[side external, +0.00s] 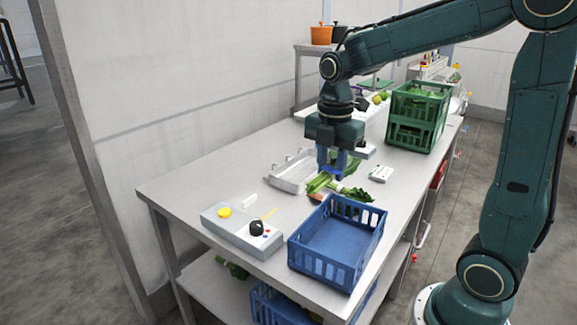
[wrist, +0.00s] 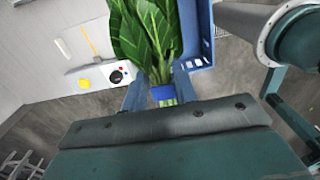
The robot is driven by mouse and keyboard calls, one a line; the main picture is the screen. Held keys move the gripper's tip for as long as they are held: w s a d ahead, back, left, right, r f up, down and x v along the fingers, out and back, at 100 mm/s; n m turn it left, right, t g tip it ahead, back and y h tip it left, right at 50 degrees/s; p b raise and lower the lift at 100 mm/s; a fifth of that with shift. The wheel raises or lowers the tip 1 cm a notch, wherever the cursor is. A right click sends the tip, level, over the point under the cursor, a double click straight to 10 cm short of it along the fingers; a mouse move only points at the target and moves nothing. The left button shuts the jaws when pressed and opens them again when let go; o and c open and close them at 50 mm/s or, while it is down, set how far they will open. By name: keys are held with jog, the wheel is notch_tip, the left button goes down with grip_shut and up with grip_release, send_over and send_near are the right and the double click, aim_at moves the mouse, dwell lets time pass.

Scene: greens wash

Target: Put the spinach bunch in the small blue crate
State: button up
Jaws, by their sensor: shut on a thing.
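The spinach bunch (wrist: 145,35) has broad dark green leaves and pale stems with a blue band (wrist: 162,92). My gripper (wrist: 160,90) is shut on it at the banded stems, and the leaves extend out past the fingers. In the side view my gripper (side external: 332,162) points down over the table behind the blue crate. The small blue crate (side external: 330,268) stands at the table's near right corner, and its floor looks bare. Its wall shows at the upper right of the wrist view (wrist: 207,45).
Leafy greens (side external: 320,184) show below my gripper, behind the crate; their exact support is unclear. A grey control box (side external: 238,236) stands left of the crate. Green crates (side external: 413,130) stand farther back.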

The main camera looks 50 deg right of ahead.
send_over(324, 247)
notch_tip(324, 247, down, 16)
jog(key=shift+r, duration=0.25)
jog(key=shift+s+f, duration=0.1)
jog(key=shift+f, duration=1.8)
jog(key=shift+f, duration=0.15)
jog(key=o, duration=0.8)
notch_tip(324, 247, up, 12)
jog(key=shift+r, duration=0.2)
